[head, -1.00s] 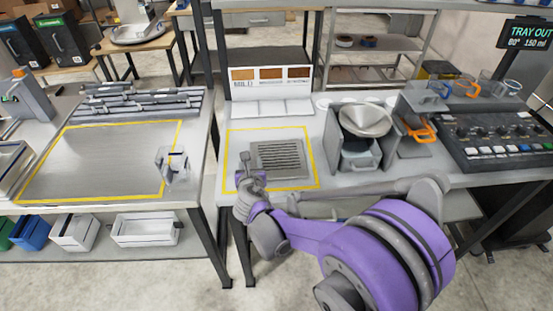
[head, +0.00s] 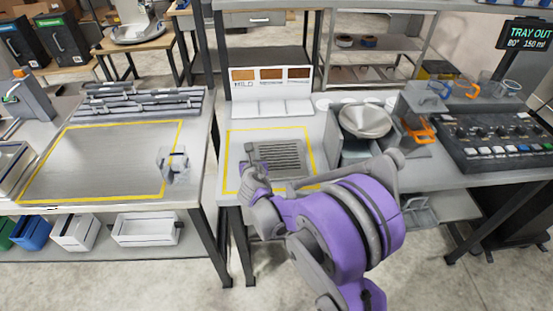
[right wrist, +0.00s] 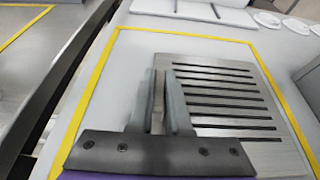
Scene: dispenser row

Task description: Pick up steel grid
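The steel grid (head: 282,158), a flat grey slotted plate, lies inside the yellow outline on the middle table in the head view. In the right wrist view its slotted face (right wrist: 225,100) fills the middle and right. My right gripper (head: 250,158) is at the grid's left edge. In the right wrist view its two fingers (right wrist: 165,75) are close together with a narrow gap, overlapping that edge. Whether they touch or clasp the edge is not clear. My left gripper is not in view.
A funnel (head: 366,119) and a control panel (head: 500,135) stand to the right. A white card stand (head: 270,90) is behind the grid. A clear or grey object (head: 174,165) stands on the left table, and a gap separates the two tables.

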